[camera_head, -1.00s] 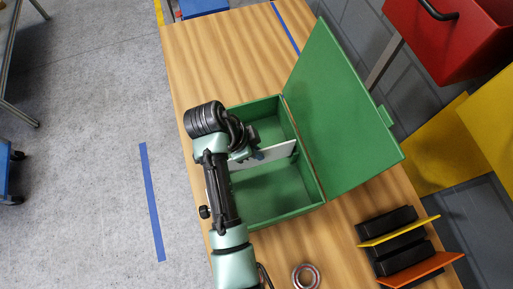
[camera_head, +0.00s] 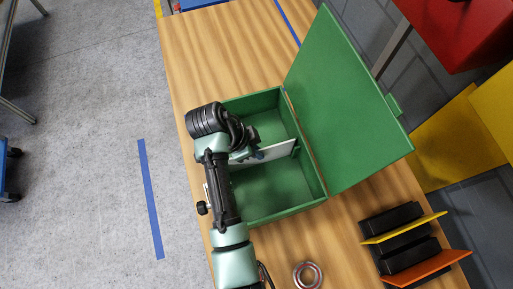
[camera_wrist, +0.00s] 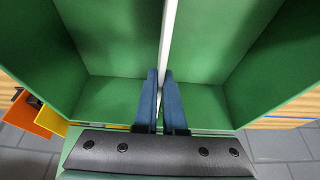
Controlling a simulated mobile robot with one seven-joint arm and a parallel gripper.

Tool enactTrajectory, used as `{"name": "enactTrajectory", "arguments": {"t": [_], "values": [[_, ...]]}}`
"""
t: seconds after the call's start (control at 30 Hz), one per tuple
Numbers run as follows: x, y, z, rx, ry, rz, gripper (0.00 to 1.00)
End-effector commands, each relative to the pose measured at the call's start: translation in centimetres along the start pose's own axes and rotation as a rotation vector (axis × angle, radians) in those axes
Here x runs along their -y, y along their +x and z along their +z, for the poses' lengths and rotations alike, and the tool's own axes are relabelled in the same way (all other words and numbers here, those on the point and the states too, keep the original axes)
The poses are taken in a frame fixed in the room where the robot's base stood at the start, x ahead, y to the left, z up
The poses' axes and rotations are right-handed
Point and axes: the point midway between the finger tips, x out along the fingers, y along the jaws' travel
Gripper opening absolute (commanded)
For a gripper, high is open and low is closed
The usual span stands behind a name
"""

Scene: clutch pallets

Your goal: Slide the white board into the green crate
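The green crate (camera_head: 290,210) stands on the wooden table with its lid (camera_head: 345,105) open to the right. The white board (camera_head: 275,152) stands on edge across the inside of the crate; my arm hides its left part. In the wrist view the board (camera_wrist: 168,30) shows edge-on as a thin white strip between the green walls. My gripper (camera_head: 258,155) is over the crate at the board. In the wrist view its two blue fingers (camera_wrist: 160,78) close on the board's near end. Whether the board's lower edge touches the crate floor is hard to tell.
A black rack (camera_head: 403,238) holding a yellow board (camera_head: 405,229) and an orange board (camera_head: 425,268) stands at the lower right. A metal ring (camera_head: 307,275) lies on the wooden table (camera_head: 235,55) near the crate. A red bin (camera_head: 455,30) is at the upper right.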

Motion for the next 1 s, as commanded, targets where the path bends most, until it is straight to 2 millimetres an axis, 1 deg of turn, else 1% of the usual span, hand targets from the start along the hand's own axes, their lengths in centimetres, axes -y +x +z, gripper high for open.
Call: {"name": "enactTrajectory", "arguments": {"t": [0.03,0.1,0.2,0.47,0.57,0.67,0.77,0.93,1.0], "values": [[0.0,0.0,0.0,0.000,0.000,0.000,0.14],[0.0,0.0,0.0,0.000,0.000,0.000,0.27],[0.0,0.0,0.0,0.000,0.000,0.000,0.42],[0.0,0.0,0.0,0.000,0.000,0.000,0.42],[0.1,-0.4,0.0,0.000,0.000,-0.001,0.42],[0.1,-1.6,0.0,-0.001,0.000,-0.003,0.42],[0.2,-3.6,0.0,-0.001,0.001,-0.006,0.42],[0.2,-7.8,0.1,0.000,0.000,-0.009,0.42],[0.1,-10.0,-0.2,0.000,-0.003,-0.003,0.42]]}}
